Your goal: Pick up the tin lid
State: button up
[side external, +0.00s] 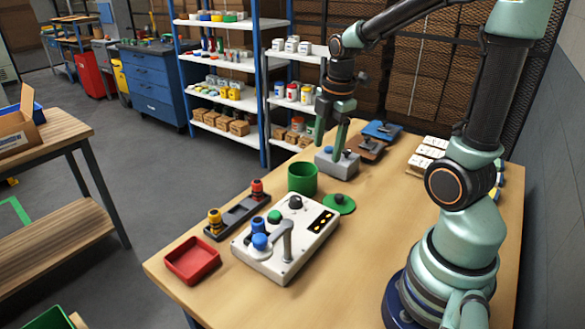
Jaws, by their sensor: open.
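The tin lid (343,208) is a flat green disc with a small knob on top. It lies on the wooden table just right of the open green tin (302,180). My gripper (329,147) points down with its two green fingers apart. It is beyond the lid in the side view, over or beside a grey block (337,166) with small knobs. I cannot tell whether the fingers touch that block. No object clearly shows between the fingers, and the lid is clear of them.
A white control box (285,243) with knobs and a lever stands in front of the lid. A red tray (192,261) and a dark rack (236,217) are at left. Brown and blue blocks (382,131) lie at the back. The table right of the lid is clear.

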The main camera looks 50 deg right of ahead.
aim_at(339, 195)
jog(key=d+f+n, duration=0.2)
jog(key=f, duration=0.3)
jog(key=d+f+n+g, duration=0.1)
jog(key=d+f+n, duration=0.1)
jog(key=f, duration=0.4)
jog(key=s+d+f+n, duration=0.1)
jog(key=f, duration=0.4)
jog(key=shift+s+d+f+n+y, duration=0.1)
jog(key=shift+d+f+n+y, duration=0.2)
jog(key=shift+d+f+n, duration=0.1)
jog(key=shift+r, duration=0.1)
grip_shut()
